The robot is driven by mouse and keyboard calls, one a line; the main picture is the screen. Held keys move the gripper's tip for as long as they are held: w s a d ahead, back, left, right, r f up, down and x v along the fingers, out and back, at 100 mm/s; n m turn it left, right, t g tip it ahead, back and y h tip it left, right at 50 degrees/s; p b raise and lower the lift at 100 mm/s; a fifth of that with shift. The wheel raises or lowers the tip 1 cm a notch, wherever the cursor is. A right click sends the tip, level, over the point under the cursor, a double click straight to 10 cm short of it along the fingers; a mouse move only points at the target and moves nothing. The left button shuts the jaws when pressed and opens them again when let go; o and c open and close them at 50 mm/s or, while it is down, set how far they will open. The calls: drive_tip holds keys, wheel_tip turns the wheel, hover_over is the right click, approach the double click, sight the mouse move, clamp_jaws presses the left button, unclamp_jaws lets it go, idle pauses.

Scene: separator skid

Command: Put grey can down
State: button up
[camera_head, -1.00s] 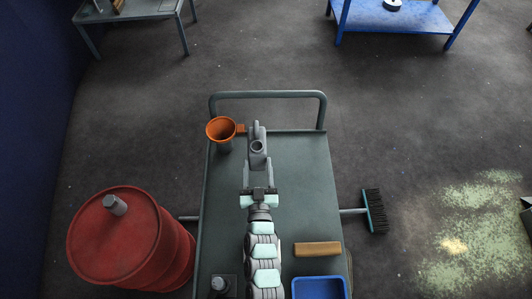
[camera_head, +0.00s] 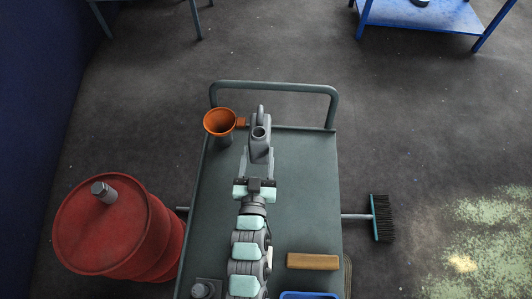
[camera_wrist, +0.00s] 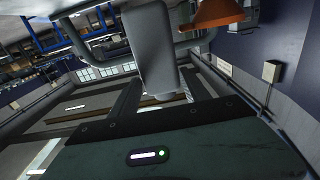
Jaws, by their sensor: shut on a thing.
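The grey can (camera_head: 262,138), with a round opening and a handle, is in my gripper (camera_head: 257,172) over the far part of the grey-green cart (camera_head: 305,185). The jaws are shut on it from its near side. In the wrist view the can (camera_wrist: 150,55) fills the upper middle, between the fingers. I cannot tell whether its base touches the cart top; the underside is hidden.
An orange funnel (camera_head: 220,121) stands close left of the can, at the cart's far left corner. The cart's push handle (camera_head: 275,86) rises behind. A brown block (camera_head: 313,262) and blue tray (camera_head: 308,295) lie nearer. A red drum (camera_head: 105,235) and broom (camera_head: 382,218) flank the cart.

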sight(259, 149)
drive_tip(key=w, duration=0.3)
drive_tip(key=shift+w+d+r+b, duration=0.1)
drive_tip(key=shift+w+d+b, duration=0.1)
drive_tip(key=shift+w+b, duration=0.15)
drive_tip(key=shift+w+d+b, duration=0.2)
drive_tip(key=shift+w+b, duration=0.05)
drive_tip(key=shift+w, duration=0.65)
drive_tip(key=shift+w+d+b, duration=0.15)
drive_tip(key=shift+w+b, duration=0.05)
drive_tip(key=shift+w, duration=0.7)
drive_tip(key=shift+w+d+b, duration=0.2)
drive_tip(key=shift+w+b, duration=0.05)
drive_tip(key=shift+w, duration=0.65)
drive_tip(key=shift+o, duration=1)
drive_tip(key=shift+s, duration=0.1)
clamp_jaws()
